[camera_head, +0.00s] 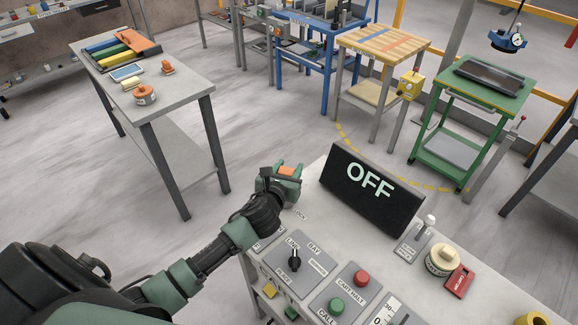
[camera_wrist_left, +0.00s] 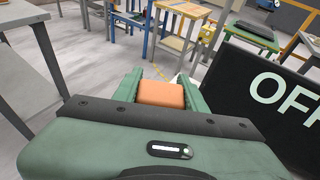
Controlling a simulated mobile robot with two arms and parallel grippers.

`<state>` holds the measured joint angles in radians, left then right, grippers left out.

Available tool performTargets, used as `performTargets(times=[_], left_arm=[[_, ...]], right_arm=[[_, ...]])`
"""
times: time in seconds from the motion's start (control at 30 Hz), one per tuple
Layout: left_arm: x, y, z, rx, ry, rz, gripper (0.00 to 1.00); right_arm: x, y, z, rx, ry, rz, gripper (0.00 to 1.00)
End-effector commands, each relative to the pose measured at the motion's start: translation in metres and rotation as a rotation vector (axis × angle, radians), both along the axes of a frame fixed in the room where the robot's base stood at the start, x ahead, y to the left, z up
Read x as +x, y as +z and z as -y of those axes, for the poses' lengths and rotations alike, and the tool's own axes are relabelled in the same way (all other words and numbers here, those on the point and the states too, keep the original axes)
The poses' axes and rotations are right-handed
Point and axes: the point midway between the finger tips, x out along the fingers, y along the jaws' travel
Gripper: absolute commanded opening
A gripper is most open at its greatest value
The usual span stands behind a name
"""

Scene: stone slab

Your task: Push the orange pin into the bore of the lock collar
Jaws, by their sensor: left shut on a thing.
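My left gripper (camera_head: 287,170) is shut on an orange block-like piece (camera_head: 287,171), which looks like the orange pin. It is at the left end of the control slab, left of the OFF sign. In the left wrist view the orange piece (camera_wrist_left: 161,94) sits between the two green fingers of my left gripper (camera_wrist_left: 160,88). Only its top shows; its lower part is hidden. The lock collar is not clearly visible; a small label reading "LOCK" (camera_head: 299,214) shows on the slab just beside the gripper. My right gripper is not in view.
A black OFF sign (camera_head: 371,188) stands on the slab (camera_head: 400,245), close to the gripper's right. A selector knob (camera_head: 294,261), green button (camera_head: 337,306), red button (camera_head: 362,278), lever (camera_head: 428,223) and round tin (camera_head: 443,259) occupy the slab. A grey table (camera_head: 185,85) stands behind left.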

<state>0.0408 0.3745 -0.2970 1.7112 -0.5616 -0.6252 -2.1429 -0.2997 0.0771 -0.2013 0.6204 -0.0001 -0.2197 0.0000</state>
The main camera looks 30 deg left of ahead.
Motion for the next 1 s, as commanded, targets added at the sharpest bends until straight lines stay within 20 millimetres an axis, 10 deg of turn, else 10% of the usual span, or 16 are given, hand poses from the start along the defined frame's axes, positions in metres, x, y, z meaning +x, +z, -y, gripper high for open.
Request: performTargets(times=[1.0], left_arm=[[0.0003, -0.0021, 0.0000, 0.000, -0.001, 0.003, 0.00]], right_arm=[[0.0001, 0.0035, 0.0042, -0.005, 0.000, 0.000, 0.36]])
